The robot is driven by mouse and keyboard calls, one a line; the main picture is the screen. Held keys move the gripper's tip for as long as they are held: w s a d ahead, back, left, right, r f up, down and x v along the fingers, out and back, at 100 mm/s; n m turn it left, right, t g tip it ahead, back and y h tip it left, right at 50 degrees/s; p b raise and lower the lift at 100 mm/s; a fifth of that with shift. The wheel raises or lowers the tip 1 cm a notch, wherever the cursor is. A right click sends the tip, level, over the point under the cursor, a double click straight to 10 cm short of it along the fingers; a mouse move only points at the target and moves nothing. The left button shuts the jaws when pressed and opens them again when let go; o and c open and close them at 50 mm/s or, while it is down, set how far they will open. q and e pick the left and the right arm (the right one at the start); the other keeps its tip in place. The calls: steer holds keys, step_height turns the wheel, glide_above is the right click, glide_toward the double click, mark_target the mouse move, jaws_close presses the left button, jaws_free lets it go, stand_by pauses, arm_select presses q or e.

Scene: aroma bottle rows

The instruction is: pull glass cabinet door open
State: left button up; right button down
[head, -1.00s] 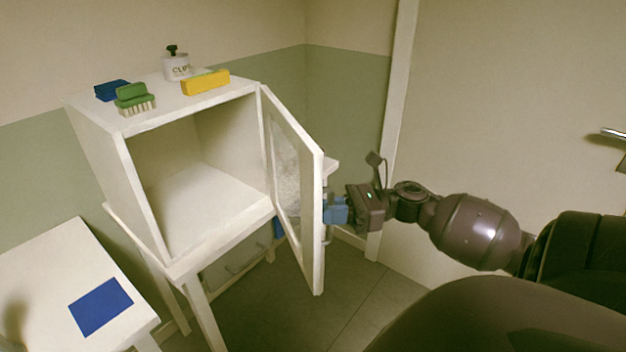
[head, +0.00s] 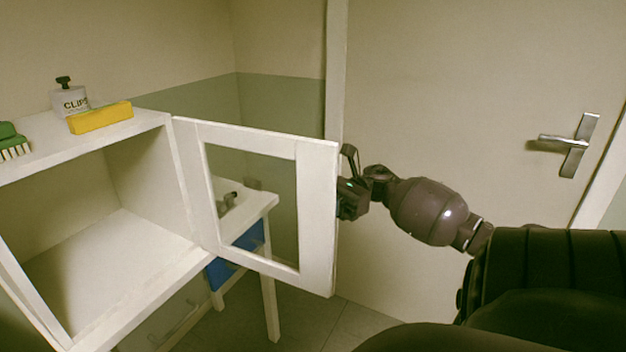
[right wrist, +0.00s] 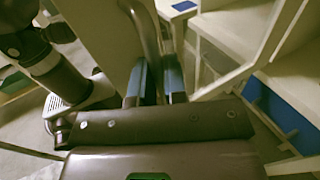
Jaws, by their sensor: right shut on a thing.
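The white cabinet (head: 150,140) stands at the left of the head view, its front open and its inside empty. Its glass door (head: 318,215), a white frame around a clear pane, stands swung out to the right from the hinge side. My right gripper is at the door's free edge, its fingers hidden behind the frame in the head view. In the right wrist view my right gripper (right wrist: 155,82) has its blue fingertips shut on the door handle (right wrist: 145,30), a grey bar. My left gripper is not in view.
A white table (head: 262,205) stands behind the glass door. A room door with a metal handle (head: 575,145) is at the right.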

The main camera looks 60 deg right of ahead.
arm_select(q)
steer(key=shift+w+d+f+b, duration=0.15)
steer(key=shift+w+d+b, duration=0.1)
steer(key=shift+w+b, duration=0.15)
arm_select(e)
steer(key=d, duration=0.2)
steer(key=w+d, duration=0.1)
steer(key=shift+w+d+r, duration=0.1)
steer(key=shift+w+d, duration=0.05)
steer(key=shift+d, duration=0.2)
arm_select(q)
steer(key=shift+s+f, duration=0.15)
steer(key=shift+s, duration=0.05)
arm_select(e)
steer(key=c, duration=1.2)
jaws_free()
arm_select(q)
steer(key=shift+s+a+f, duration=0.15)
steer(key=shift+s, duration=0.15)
